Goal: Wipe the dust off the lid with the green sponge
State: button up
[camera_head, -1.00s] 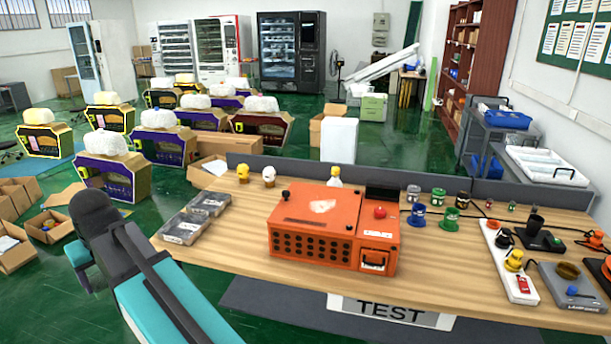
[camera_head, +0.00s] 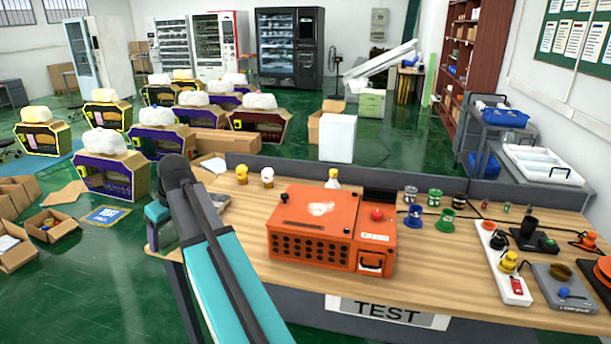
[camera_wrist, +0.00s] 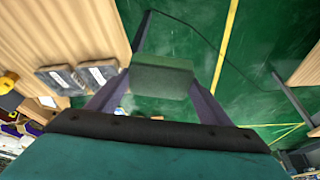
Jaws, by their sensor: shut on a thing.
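My gripper (camera_wrist: 163,85) is shut on the green sponge (camera_wrist: 162,76), a block held between the two fingers in the wrist view. The orange machine (camera_head: 310,253) stands on the wooden table in the head view. Its flat orange lid (camera_head: 295,222) is down and carries a pale dust patch (camera_head: 321,208) near its far middle. My arm is left of the machine, apart from it, near the table's left end. In the head view the arm hides the fingers and sponge. The wrist view shows green floor beyond the sponge.
Two grey trays (camera_wrist: 62,80) lie on the table in the wrist view; my arm mostly hides them in the head view. Coloured cups (camera_head: 446,220) and devices (camera_head: 565,287) fill the right side.

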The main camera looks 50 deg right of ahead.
jog(key=s+d+r+n+p, duration=0.1)
jog(key=s+d, duration=0.4)
jog(key=d, duration=0.9)
jog(key=s+d+r+n+y+p, duration=0.1)
jog(key=s+d+p, duration=0.3)
jog(key=d, duration=1)
jog(key=s+d+r+n+p, duration=0.2)
jog(key=s+d, duration=0.4)
jog(key=d, duration=0.8)
jog(key=shift+s+d+r+g+y, duration=0.3)
jog(key=shift+s+r, duration=0.05)
jog(key=shift+r, duration=0.25)
